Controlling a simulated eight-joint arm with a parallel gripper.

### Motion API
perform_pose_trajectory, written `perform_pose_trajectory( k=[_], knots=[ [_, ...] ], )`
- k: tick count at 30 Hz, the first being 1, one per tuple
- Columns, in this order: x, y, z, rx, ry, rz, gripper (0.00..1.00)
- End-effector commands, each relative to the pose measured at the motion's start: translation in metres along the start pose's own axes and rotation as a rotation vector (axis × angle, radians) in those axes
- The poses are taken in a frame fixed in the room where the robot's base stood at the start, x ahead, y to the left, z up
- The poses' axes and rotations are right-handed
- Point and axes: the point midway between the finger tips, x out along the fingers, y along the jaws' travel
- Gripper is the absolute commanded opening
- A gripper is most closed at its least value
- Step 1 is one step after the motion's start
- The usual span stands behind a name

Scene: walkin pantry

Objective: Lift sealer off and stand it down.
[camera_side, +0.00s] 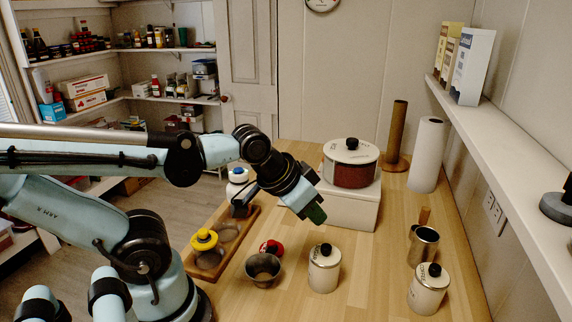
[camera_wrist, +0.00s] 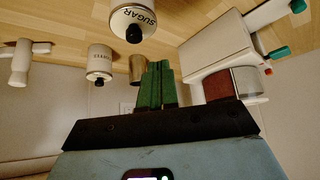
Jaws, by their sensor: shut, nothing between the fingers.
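I cannot tell for certain which object is the sealer. A wide dark-red canister (camera_side: 352,174) with a white lid (camera_side: 351,150) and black knob stands upright on a white box (camera_side: 345,208). In the wrist view, tilted over, its red side (camera_wrist: 218,86) and the box (camera_wrist: 215,45) show at right. My gripper (camera_side: 317,214) is in front of the box's left side, below the lid, angled down and right. Its green fingers (camera_wrist: 155,85) are together and empty in the wrist view. Whether they touch the box is unclear.
Two white canisters (camera_side: 324,270) (camera_side: 428,290) and a metal cup (camera_side: 423,247) stand in front and right. A wooden tray (camera_side: 208,268) holds a yellow-topped item (camera_side: 204,240). A dark bowl (camera_side: 263,268) lies nearby. A paper roll (camera_side: 427,155) and brown tube (camera_side: 397,135) stand behind.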

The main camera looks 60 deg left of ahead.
Motion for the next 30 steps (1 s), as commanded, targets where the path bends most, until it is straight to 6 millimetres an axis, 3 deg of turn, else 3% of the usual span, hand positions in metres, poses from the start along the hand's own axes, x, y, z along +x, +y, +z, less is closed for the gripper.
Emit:
perform_pose_trajectory(
  k=[10, 27, 30],
  knots=[
    [0.0000, 0.0000, 0.0000, 0.000, 0.000, 0.000, 0.03],
    [0.0000, 0.0000, 0.0000, 0.000, 0.000, 0.000, 0.90],
    [0.0000, 0.0000, 0.0000, 0.000, 0.000, 0.000, 1.00]
  ],
)
